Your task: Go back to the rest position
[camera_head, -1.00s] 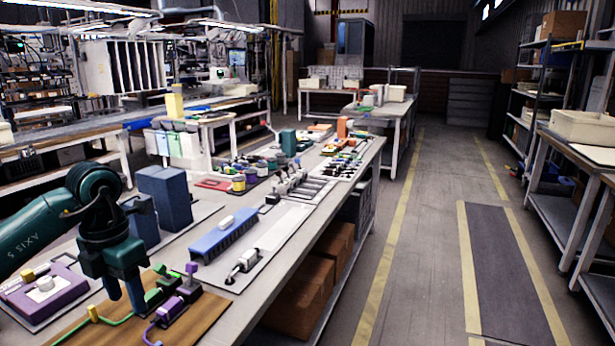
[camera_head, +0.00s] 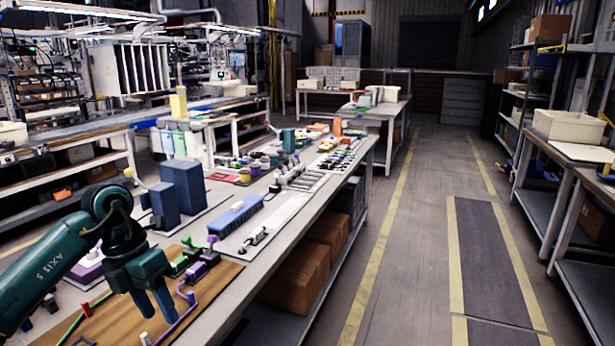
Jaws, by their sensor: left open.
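My left gripper (camera_head: 153,304) is at the lower left, above the wooden board (camera_head: 217,284) at the near end of the workbench. Its jaws point down and are open, with nothing seen between them. The board carries green and purple blocks (camera_head: 200,266) and a purple rod-like piece (camera_head: 180,318), close to the right of the gripper. I cannot tell whether the fingers touch the board. My right gripper is not in view.
The long workbench (camera_head: 283,240) holds dark blue blocks (camera_head: 183,192), a blue bar-shaped piece (camera_head: 235,215) and several small parts farther back. Cardboard boxes (camera_head: 295,278) sit on its lower shelf. The aisle floor (camera_head: 415,250) to the right is clear. Shelving and another bench stand at the far right.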

